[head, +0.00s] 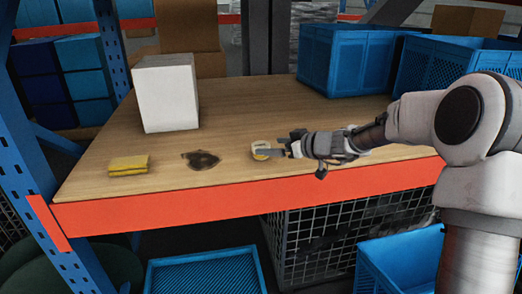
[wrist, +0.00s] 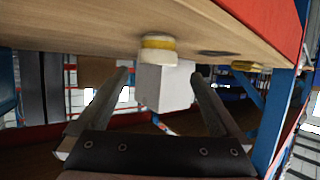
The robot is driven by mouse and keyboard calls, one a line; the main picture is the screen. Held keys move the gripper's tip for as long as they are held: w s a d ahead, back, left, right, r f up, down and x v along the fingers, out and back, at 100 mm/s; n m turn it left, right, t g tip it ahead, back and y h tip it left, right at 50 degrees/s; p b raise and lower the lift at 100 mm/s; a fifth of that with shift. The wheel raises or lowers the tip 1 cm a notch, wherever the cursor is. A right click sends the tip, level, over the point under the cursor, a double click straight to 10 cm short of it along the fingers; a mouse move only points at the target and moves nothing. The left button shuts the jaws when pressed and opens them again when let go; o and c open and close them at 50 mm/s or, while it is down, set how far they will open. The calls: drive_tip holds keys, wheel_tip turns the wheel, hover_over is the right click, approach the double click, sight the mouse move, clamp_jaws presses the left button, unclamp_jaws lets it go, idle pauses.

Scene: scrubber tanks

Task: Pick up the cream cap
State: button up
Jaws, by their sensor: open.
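The cream cap (head: 260,146) is a small, round, pale piece with a yellow band, resting on the wooden tabletop near its front edge. My gripper (head: 275,146) is right beside it from the right, low over the table, and one finger overlaps the cap's lower right side. In the wrist view, where the tabletop appears along the top, the cap (wrist: 159,44) lies just past the open fingers (wrist: 160,76), centred sideways between them. The jaws are apart and nothing is gripped. Whether a finger touches the cap, I cannot tell.
The orange beam (head: 240,203) edges the table's front.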

sight(263, 145)
drive_tip(key=shift+p+x, duration=0.4)
drive_tip(key=shift+x, duration=1.9)
drive_tip(key=shift+w+d+f, duration=0.1)
drive_tip(key=shift+w+d, duration=0.05)
drive_tip(key=shift+d, duration=0.05)
drive_tip(key=shift+c, duration=0.3)
drive_tip(key=c, duration=1.2)
